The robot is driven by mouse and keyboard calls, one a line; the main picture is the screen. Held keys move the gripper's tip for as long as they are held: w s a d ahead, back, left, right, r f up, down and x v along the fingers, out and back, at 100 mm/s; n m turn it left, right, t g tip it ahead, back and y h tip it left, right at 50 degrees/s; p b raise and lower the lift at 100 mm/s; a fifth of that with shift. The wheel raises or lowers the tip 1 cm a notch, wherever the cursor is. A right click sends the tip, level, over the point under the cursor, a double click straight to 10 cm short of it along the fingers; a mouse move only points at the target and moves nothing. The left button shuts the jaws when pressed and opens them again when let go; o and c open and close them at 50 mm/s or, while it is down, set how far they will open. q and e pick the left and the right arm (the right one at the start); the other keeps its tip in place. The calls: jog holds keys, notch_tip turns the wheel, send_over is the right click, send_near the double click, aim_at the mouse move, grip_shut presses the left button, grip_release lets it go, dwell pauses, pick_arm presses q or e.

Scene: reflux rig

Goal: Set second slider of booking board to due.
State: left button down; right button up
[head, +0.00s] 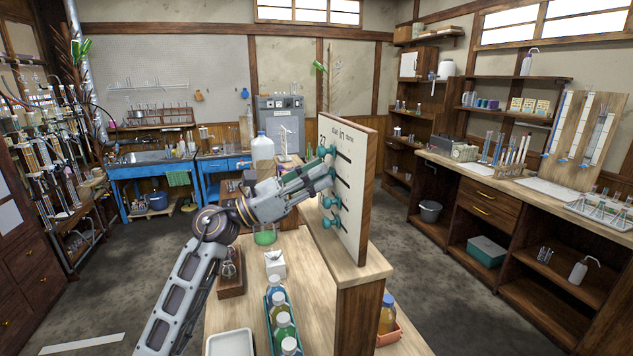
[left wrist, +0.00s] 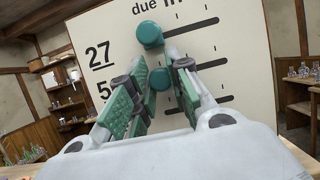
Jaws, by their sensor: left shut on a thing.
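The booking board (head: 353,190) is a pale upright panel with a wooden edge, standing on the wooden bench. It has dark horizontal slots, column words at the top including "due" and "in", and row numbers at the left. The top teal slider knob (left wrist: 149,34) sits near the left end of its slot, below "due". The second teal knob (left wrist: 160,79) is between the fingers of my left gripper (left wrist: 160,76), which is shut on it. The gripper also shows in the head view (head: 325,173). Lower teal knobs (head: 327,202) sit at the left of their slots. My right gripper is out of view.
On the bench below my left arm are a rack of capped bottles (head: 283,325), a white tray (head: 231,343) and a small white box (head: 275,264). An orange bottle (head: 387,314) stands right of the board. Floor is free between bench and right-hand counter.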

pick_arm(q)
jog(key=c, duration=1.3)
grip_release()
jog(key=shift+w+a, duration=0.1)
jog(key=shift+w, duration=0.15)
jog(key=shift+s, duration=0.1)
jog(key=shift+f, duration=0.1)
jog(key=v, duration=1.2)
